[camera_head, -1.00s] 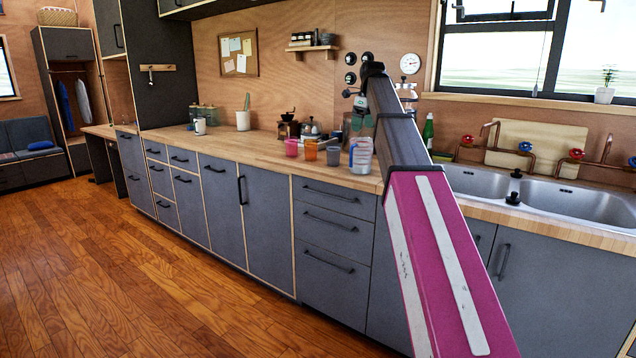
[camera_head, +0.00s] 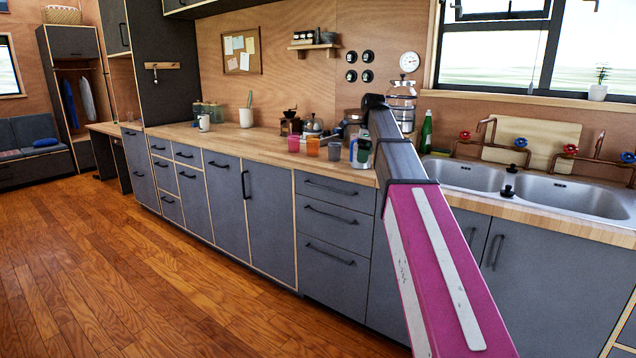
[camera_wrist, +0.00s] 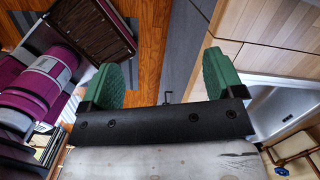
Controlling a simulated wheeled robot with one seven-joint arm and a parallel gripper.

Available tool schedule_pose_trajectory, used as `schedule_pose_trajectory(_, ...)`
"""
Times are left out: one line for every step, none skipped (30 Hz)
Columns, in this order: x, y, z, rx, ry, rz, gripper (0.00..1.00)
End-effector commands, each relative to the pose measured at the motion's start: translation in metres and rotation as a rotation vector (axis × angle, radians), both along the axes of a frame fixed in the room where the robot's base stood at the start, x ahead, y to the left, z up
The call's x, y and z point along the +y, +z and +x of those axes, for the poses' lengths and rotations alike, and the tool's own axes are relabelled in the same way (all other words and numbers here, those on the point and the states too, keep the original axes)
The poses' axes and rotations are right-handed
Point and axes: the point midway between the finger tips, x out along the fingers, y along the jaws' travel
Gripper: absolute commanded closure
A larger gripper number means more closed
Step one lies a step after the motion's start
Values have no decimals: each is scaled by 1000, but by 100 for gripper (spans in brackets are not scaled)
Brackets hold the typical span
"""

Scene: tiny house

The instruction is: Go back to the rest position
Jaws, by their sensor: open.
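My gripper (camera_wrist: 158,62) shows in the wrist view with its two green finger pads spread wide apart. Nothing is held between them. Wooden floor and dark grey cabinet front lie beyond the gap. In the head view my pink and grey arm reaches from the lower right up across the counter's front edge. The gripper itself cannot be made out clearly there; the arm's far end hides that area.
The wooden counter (camera_head: 255,142) holds a pink cup (camera_head: 293,144), an orange cup (camera_head: 313,147) and other items near my arm. A steel sink (camera_head: 570,196) and green bottle (camera_head: 427,132) are at right. The wooden floor (camera_head: 120,270) at left is clear.

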Motion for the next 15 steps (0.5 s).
schedule_pose_trajectory(-1, -20, -8, 0, 44, -6, 13)
schedule_pose_trajectory(-1, -30, -10, -1, 75, -10, 13)
schedule_pose_trajectory(-2, -46, -15, -4, 119, -16, 13)
schedule_pose_trajectory(-2, -59, -19, -5, 158, -21, 13)
schedule_pose_trajectory(-3, -74, -23, -7, 200, -26, 13)
schedule_pose_trajectory(-3, -92, -29, -11, 257, -33, 13)
schedule_pose_trajectory(-4, -106, -34, -12, 299, -38, 13)
schedule_pose_trajectory(-4, -119, -38, -15, 343, -43, 13)
schedule_pose_trajectory(-5, -136, -45, -18, 402, -50, 13)
schedule_pose_trajectory(-5, -149, -50, -21, 445, -55, 13)
schedule_pose_trajectory(-6, -162, -55, -22, 488, -59, 13)
schedule_pose_trajectory(-7, -179, -63, -25, 547, -66, 13)
schedule_pose_trajectory(-7, -191, -69, -26, 591, -70, 13)
schedule_pose_trajectory(-8, -203, -75, -29, 635, -75, 13)
schedule_pose_trajectory(-9, -219, -83, -30, 693, -81, 13)
